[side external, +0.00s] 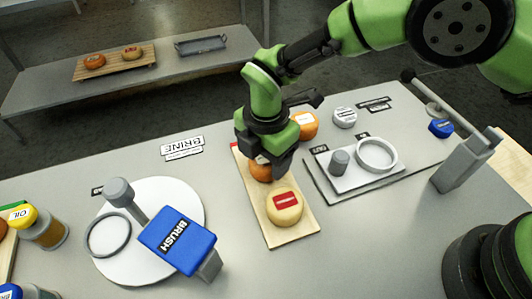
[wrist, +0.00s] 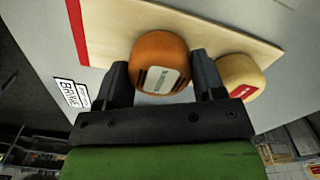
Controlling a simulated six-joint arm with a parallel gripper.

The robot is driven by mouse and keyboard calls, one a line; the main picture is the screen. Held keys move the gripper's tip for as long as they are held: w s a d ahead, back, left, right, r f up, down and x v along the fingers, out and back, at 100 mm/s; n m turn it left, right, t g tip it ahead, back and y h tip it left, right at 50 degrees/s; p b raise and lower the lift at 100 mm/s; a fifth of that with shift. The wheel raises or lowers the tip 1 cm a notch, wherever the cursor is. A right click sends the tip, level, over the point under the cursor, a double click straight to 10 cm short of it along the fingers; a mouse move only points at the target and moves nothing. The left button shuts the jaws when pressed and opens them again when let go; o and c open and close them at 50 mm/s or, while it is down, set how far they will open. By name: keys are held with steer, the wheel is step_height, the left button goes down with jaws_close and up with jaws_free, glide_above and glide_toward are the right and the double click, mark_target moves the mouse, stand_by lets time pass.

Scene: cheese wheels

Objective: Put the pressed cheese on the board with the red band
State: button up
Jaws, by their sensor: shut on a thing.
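The board with the red band (side external: 293,231) lies mid-table, its red band (wrist: 76,30) at the far end. My gripper (side external: 268,165) is over its far half, shut on an orange cheese wheel (wrist: 160,52) with a pale label, one finger on each side in the wrist view. I cannot tell if this wheel touches the board. A pale yellow wheel with a red label (side external: 285,208) sits on the near half; in the wrist view it (wrist: 239,73) is just right of my right finger. Another orange wheel (side external: 307,125) shows behind my gripper. No mark tells which wheel is pressed.
Right of the board is a grey plate (side external: 335,193) with a white ring (side external: 377,154) and a grey cylinder (side external: 339,162). A white disc (side external: 185,192) with a blue BRUSH block (side external: 176,240) is left. A white wheel (side external: 344,117) stands behind. A back shelf holds a slatted rack (side external: 115,67).

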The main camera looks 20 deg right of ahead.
steer(key=o, duration=1)
steer(key=shift+f, duration=0.1)
steer(key=shift+c, duration=0.2)
step_height(320, 180, up, 12)
steer(key=shift+r, duration=0.2)
